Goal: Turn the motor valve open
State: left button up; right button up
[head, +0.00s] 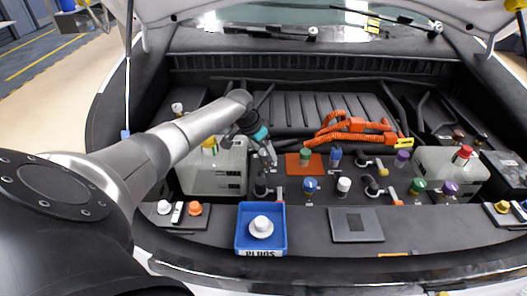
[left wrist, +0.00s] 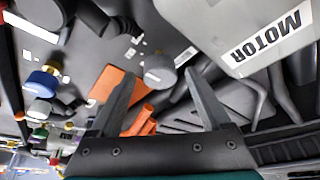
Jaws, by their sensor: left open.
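The tank labelled MOTOR (left wrist: 225,30) fills the upper right of the left wrist view. In the head view a pale tank with a yellow cap (head: 210,146) stands at the left, partly behind my left arm. My left gripper (head: 264,150) is beside this tank, above the engine bay. In the left wrist view its two fingers are spread with nothing between them, and a grey round part (left wrist: 159,70) lies beyond the gap (left wrist: 160,88). I cannot tell which part is the motor valve.
Several coloured caps and small valves stand right of the gripper, near orange hoses (head: 340,132). A blue tray (head: 240,238) holds a white cap (head: 261,226) on the front ledge. A grey pad (head: 357,225) lies to its right. Another pale tank (head: 440,165) stands at the right.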

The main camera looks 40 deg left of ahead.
pick_arm(q)
grip_shut()
dwell(0.8)
